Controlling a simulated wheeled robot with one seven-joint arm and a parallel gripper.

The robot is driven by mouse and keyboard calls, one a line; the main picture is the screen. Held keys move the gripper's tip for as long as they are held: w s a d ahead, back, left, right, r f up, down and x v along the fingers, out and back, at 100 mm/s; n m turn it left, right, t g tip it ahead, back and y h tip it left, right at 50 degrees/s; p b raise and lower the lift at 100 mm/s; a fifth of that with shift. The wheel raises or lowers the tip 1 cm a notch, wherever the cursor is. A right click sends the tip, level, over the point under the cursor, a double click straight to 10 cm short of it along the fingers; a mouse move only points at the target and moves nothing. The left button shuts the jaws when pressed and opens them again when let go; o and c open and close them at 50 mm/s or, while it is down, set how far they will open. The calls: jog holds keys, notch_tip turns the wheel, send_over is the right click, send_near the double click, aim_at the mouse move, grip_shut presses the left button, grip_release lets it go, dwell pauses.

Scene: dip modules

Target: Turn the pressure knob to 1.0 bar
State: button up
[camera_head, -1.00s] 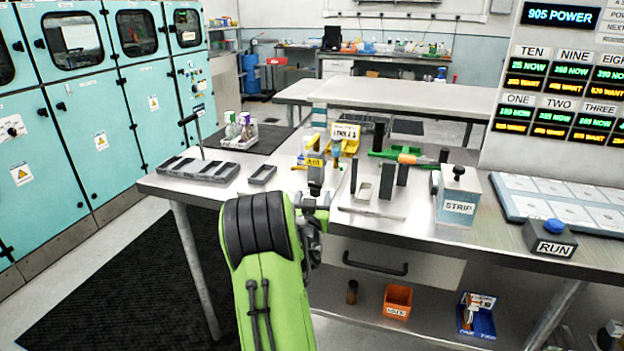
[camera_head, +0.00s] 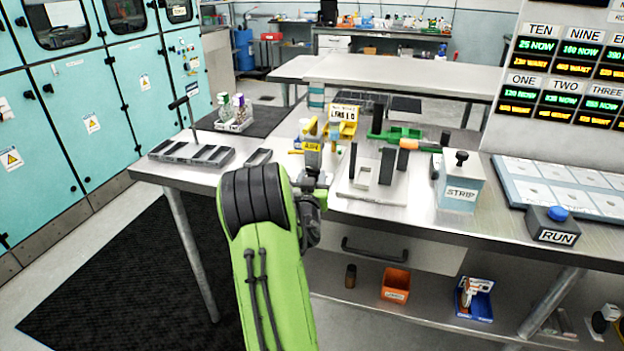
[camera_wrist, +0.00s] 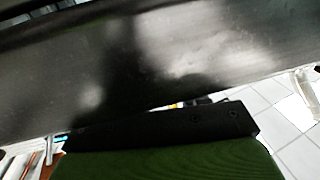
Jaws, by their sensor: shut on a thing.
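The AIR-labelled unit (camera_head: 312,146), yellow and grey, stands at the bench's near edge in the head view. My gripper (camera_head: 316,172) is at this unit, just beyond my green forearm. It is shut on what seems to be the pressure knob, but my wrist hides the knob and fingertips. A small white sign (camera_head: 344,113) behind seems to read "LINE 1.0", in small blurred letters. In the wrist view, a blurred dark grey surface (camera_wrist: 180,50) crosses the top, and a green block with a black edge (camera_wrist: 165,155) fills the bottom; I cannot tell what they are.
Right of my gripper are a white fixture plate with dark posts (camera_head: 375,190), a green tool (camera_head: 400,135), the STRIP box (camera_head: 458,185) and the RUN button box (camera_head: 550,235). Grey trays (camera_head: 192,153) lie left. An orange bin (camera_head: 395,286) is on the lower shelf.

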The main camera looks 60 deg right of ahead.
jog(key=shift+w+a+f+m+g+b, duration=0.1)
jog(key=shift+w+f+m+g+b, duration=0.25)
jog(key=shift+g+b, duration=0.25)
jog(key=shift+w+r+m+g+h+b, duration=0.15)
jog(key=shift+m+g+h+b, duration=0.25)
jog(key=shift+g, duration=0.3)
jog(key=m+g, duration=0.2)
jog(key=g, duration=0.1)
jog(key=m+g, duration=0.2)
jog(key=shift+w+r+g, duration=0.15)
jog(key=shift+r+g, duration=0.05)
jog(key=shift+g, duration=0.2)
jog(key=o, duration=1)
jog(key=a, duration=0.5)
jog(key=w+a, duration=0.1)
jog(key=a, duration=0.4)
jog(key=w+a+p, duration=0.1)
jog(key=a, duration=0.4)
jog(key=shift+w+a, duration=0.1)
jog(key=shift+a, duration=0.2)
